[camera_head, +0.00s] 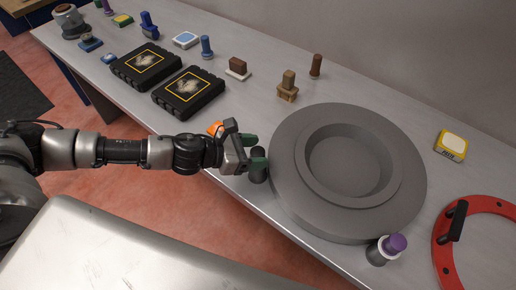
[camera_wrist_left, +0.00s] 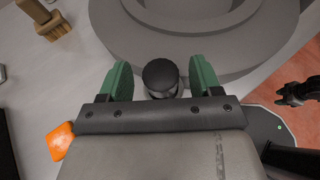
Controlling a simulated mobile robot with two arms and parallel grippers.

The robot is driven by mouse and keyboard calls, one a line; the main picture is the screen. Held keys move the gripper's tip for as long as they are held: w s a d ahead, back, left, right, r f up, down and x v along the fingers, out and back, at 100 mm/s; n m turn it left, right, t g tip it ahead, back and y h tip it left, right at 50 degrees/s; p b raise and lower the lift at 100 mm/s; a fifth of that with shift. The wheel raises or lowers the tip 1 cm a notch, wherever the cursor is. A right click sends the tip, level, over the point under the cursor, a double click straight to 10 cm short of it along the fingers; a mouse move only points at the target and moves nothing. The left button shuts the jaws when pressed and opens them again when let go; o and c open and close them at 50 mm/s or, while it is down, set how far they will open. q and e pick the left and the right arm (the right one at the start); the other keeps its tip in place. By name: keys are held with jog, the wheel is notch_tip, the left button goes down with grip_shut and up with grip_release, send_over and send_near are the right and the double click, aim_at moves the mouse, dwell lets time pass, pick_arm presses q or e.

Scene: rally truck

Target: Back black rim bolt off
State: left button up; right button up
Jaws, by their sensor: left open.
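A black round-topped bolt (camera_wrist_left: 160,74) stands at the near edge of the large grey round rim (camera_wrist_left: 200,45). It shows as a short dark cylinder (camera_head: 259,172) at the rim's left edge in the head view, where the grey rim (camera_head: 290,205) lies flat on the table. My left gripper (camera_head: 256,152) is open, its two green fingertips on either side of the bolt. In the left wrist view the gripper (camera_wrist_left: 160,82) shows gaps between the bolt and both fingers. A dark gripper-like part (camera_wrist_left: 298,92), perhaps my right gripper, shows small at the right edge; its jaw state is unclear.
A purple-topped knob (camera_head: 397,243) stands at the rim's lower right. A red ring with a black handle (camera_head: 456,222) lies at the right. An orange item (camera_head: 215,128) is behind my left gripper. Two black cases (camera_head: 188,92) and several stamps or brushes stand farther left.

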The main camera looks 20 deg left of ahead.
pick_arm(q)
jog(key=shift+w+d+f, duration=0.25)
jog(key=shift+w+d, duration=0.05)
jog(key=shift+d, duration=0.05)
jog(key=c, duration=0.9)
